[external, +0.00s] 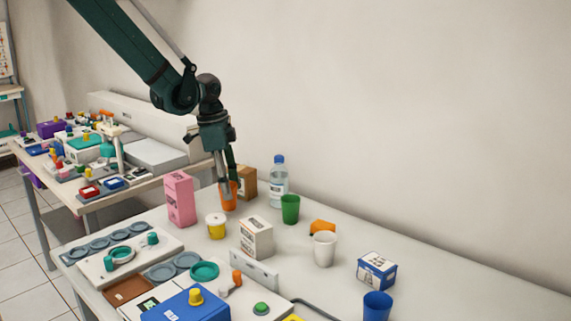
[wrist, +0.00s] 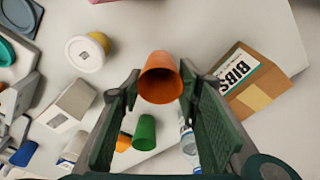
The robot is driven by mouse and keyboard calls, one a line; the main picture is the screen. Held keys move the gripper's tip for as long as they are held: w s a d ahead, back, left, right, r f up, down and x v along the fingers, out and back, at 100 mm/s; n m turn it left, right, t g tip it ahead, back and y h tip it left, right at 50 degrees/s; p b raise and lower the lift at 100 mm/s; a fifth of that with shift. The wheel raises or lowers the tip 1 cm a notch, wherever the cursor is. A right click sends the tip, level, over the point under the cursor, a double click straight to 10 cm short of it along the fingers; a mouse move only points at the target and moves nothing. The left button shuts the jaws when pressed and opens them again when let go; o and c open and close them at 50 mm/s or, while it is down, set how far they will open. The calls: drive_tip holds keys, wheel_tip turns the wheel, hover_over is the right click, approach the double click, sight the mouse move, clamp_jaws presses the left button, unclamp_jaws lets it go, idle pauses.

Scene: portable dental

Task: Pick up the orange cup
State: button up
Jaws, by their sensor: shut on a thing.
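The orange cup (external: 230,202) is at the far part of the table in the external view, between the pink box and the brown box. In the wrist view the orange cup (wrist: 160,83) sits between my fingertips, its open rim showing. My gripper (external: 227,187) points down and is shut on the cup, with a finger covering part of it. In the wrist view my gripper (wrist: 158,84) has one finger on each side of the cup. Whether the cup's base touches the table is hard to tell.
Close by stand a pink box (external: 180,199), a brown BIBS box (wrist: 252,82), a yellow-and-white tub (external: 216,226), a water bottle (external: 279,182) and a green cup (external: 290,209). A white cup (external: 324,249) and a blue cup (external: 377,306) stand further right. The table's right side is mostly clear.

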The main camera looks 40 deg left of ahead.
wheel_tip(320, 180, up, 7)
idle(0.4)
drive_tip(key=shift+r, duration=0.1)
drive_tip(key=shift+p, duration=0.3)
